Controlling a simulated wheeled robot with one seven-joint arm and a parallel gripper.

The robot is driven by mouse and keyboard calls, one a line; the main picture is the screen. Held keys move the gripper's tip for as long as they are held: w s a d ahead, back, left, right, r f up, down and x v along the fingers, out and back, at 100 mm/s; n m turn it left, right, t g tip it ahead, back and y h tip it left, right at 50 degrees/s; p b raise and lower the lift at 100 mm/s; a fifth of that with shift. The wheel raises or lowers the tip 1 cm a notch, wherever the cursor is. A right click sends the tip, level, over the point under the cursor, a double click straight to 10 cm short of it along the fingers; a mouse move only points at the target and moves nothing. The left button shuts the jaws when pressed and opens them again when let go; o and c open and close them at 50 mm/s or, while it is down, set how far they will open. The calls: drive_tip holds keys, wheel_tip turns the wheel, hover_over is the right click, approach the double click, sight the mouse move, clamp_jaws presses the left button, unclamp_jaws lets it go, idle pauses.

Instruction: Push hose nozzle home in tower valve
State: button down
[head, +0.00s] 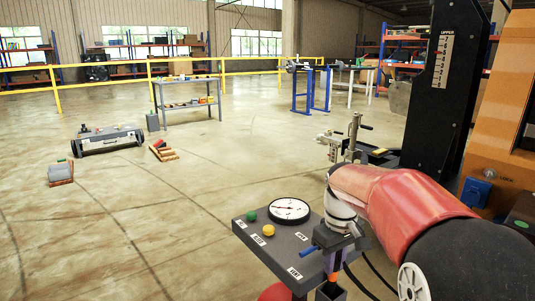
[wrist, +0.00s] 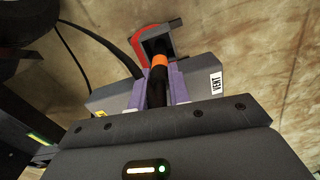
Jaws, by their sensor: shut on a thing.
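My gripper (wrist: 157,82) is shut on the dark hose nozzle (wrist: 157,92), with a purple finger on each side of it in the wrist view. The nozzle's orange band (wrist: 160,60) shows beyond the fingertips, against a dark block with a red edge (wrist: 150,34), perhaps the tower valve. I cannot tell how deep the nozzle sits. In the head view my gripper (head: 334,262) points down at the right edge of the grey panel (head: 258,228), and the orange band (head: 333,277) shows below it. A blue lever (head: 309,249) sticks out left of the gripper.
The panel carries a round gauge (head: 289,210), a green knob (head: 250,216), a yellow knob (head: 268,231) and a VENT label (wrist: 216,84). Dark cables hang right of the gripper. The black mast (head: 445,85) and orange frame (head: 500,110) stand close at right. Floor at left is largely open.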

drive_tip(key=shift+r+p, duration=2.25)
drive_tip(key=shift+r, duration=0.45)
